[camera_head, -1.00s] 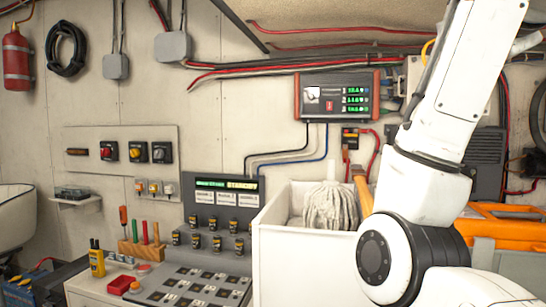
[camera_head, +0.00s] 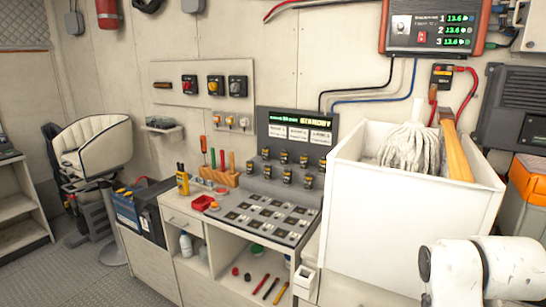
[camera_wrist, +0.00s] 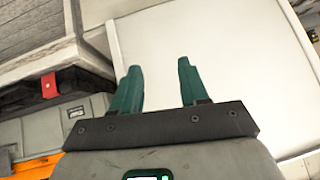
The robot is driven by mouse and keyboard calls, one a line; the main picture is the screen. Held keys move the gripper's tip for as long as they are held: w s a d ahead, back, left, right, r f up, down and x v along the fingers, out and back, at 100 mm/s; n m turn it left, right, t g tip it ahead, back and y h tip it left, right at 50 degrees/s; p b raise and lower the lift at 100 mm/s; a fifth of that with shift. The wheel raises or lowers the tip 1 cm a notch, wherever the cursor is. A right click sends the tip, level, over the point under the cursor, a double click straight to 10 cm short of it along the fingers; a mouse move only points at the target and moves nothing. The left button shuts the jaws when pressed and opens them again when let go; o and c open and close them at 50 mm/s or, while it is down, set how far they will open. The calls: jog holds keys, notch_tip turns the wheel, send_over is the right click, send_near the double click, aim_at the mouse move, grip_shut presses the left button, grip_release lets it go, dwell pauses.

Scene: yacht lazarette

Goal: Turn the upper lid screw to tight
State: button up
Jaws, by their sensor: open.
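I cannot make out the upper lid screw or its lid in any view. My gripper (camera_wrist: 158,66) shows in the wrist view with two green fingers apart and nothing between them. A plain pale surface lies beyond the fingers, and I cannot tell how far off it is. In the head view only a white part of my arm shows at the lower right; the gripper is not seen there.
A white bin (camera_head: 400,225) with a mop head (camera_head: 410,148) and a wooden handle (camera_head: 456,150) stands beside the counter panel (camera_head: 262,215). An orange-and-grey case (camera_head: 528,190) is at the right edge. Open floor (camera_head: 80,280) lies at the lower left.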

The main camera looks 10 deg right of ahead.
jog(key=s+a+f+n+g+y, duration=0.1)
jog(key=s+a+f+n+g, duration=0.15)
jog(key=s+f, duration=0.55)
jog(key=s+a+f+n+g+y, duration=0.15)
jog(key=s+a+f, duration=0.35)
jog(key=f, duration=0.6)
jog(key=s+a+f+n+g, duration=0.1)
jog(key=s+f, duration=0.3)
jog(key=s, duration=0.4)
jog(key=s+a+f+n+g, duration=0.1)
jog(key=s+f, duration=0.3)
jog(key=s, duration=0.5)
jog(key=shift+a+n+g+y, duration=0.3)
jog(key=shift+a+n+y, duration=0.15)
jog(key=shift+a+n, duration=0.35)
jog(key=shift+f, duration=0.1)
